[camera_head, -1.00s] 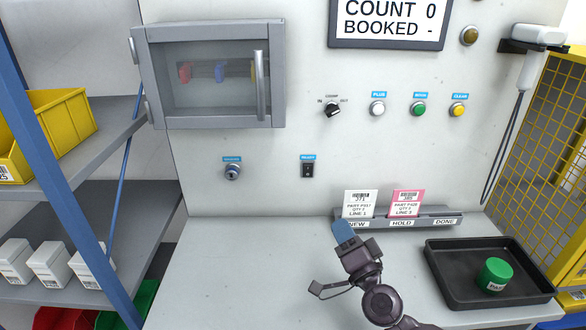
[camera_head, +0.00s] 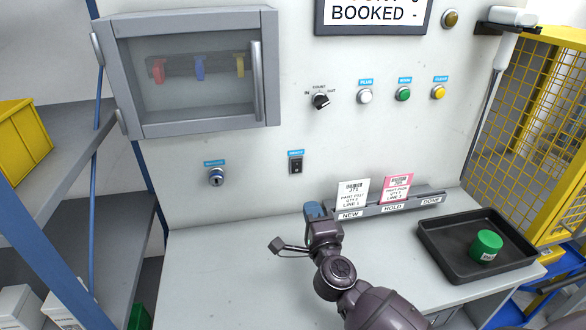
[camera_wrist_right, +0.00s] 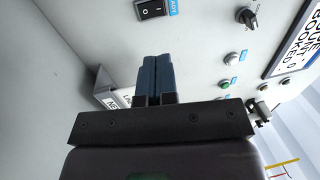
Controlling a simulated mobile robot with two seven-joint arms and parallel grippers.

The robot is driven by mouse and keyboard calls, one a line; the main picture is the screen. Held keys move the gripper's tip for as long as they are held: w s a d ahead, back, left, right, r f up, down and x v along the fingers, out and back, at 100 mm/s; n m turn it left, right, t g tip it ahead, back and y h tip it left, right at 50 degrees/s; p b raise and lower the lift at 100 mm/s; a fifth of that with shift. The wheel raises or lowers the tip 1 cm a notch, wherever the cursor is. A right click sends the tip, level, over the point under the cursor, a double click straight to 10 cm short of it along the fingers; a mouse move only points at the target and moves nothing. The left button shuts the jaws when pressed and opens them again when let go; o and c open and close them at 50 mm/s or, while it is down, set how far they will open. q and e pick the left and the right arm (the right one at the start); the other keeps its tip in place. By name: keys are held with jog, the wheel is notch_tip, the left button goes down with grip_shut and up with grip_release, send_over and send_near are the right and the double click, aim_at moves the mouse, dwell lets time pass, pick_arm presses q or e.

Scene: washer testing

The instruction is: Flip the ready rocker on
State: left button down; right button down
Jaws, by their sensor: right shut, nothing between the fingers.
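The ready rocker (camera_head: 296,166) is a small black switch under a blue label on the pale upright panel. In the right wrist view the rocker (camera_wrist_right: 152,9) shows at the top edge with its I and O marks. My right gripper (camera_head: 314,209) is shut and empty, its blue fingers below the rocker and apart from it. In the right wrist view the shut fingers (camera_wrist_right: 155,75) point up toward the panel, with the rocker beyond their tips. My left gripper is in no view.
A card rack (camera_head: 430,203) with a white and a pink card stands right of my gripper. A black tray (camera_head: 455,262) with a green cylinder (camera_head: 486,246) lies at right. A key switch (camera_head: 216,177), a selector knob (camera_head: 320,101) and a glazed cabinet (camera_head: 190,130) are on the panel.

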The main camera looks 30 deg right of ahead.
jog(key=shift+s+d, duration=0.1)
jog(key=shift+d, duration=0.05)
send_near(298, 162)
jog(key=b+x, duration=0.1)
jog(key=x, duration=0.6)
jog(key=shift+f, duration=0.15)
jog(key=shift+w, duration=0.35)
